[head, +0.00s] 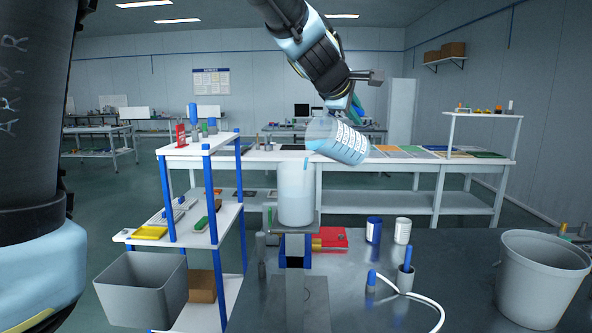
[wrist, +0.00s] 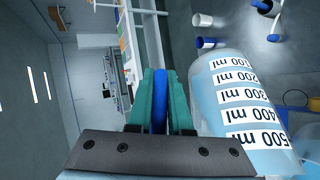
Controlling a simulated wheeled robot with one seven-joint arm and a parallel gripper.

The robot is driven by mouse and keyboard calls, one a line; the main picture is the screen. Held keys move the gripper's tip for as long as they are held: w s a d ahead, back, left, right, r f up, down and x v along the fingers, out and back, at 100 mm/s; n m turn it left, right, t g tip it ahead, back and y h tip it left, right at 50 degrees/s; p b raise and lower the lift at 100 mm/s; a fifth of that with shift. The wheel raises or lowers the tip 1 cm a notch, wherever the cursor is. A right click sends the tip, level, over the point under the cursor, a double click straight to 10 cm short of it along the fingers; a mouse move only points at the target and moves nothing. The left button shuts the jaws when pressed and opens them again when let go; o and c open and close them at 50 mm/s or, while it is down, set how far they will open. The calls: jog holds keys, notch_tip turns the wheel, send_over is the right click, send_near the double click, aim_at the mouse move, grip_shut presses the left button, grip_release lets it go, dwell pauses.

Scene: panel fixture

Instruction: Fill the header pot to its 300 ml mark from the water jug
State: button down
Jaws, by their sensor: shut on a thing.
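The water jug (head: 340,141) is clear with a white ml scale and blue water inside. It is tipped left in the head view, its lip above the header pot. The header pot (head: 296,187) is a translucent upright cylinder on a grey post bracket, with pale blue water in its lower part. A small blue streak shows near its rim under the jug's lip. I cannot read a mark on the pot. My gripper (wrist: 160,100) has its teal fingers shut on the jug's blue handle; the jug (wrist: 238,105) shows its 100 to 500 ml labels there.
A blue-framed shelf (head: 207,150) stands left of the pot, with a grey bin (head: 143,288) below. On the metal table are a blue can (head: 374,230), a white can (head: 403,231), a red case (head: 332,238), a white hose (head: 430,302) and a grey bucket (head: 541,278).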

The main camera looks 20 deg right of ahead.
jog(key=shift+a+r+b, duration=0.1)
jog(key=shift+r+b, duration=0.1)
jog(key=shift+b, duration=0.25)
dwell(0.3)
jog(key=shift+r+p, duration=0.25)
jog(key=shift+p, duration=0.7)
jog(key=f+p, duration=0.1)
jog(key=p, duration=0.1)
jog(key=d+y+p, duration=0.1)
jog(key=p, duration=0.2)
jog(key=f+p, duration=0.1)
jog(key=p, duration=0.2)
jog(key=shift+d+f+m+y, duration=0.25)
jog(key=shift+f+m+y, duration=0.05)
jog(key=shift+y, duration=0.1)
jog(key=shift+d+f+g+b, duration=0.1)
jog(key=shift+f+g+b, duration=0.3)
jog(key=shift+b, duration=0.4)
jog(key=shift+d+y+b, duration=0.1)
jog(key=shift+y+b, duration=0.2)
jog(key=shift+b, duration=0.4)
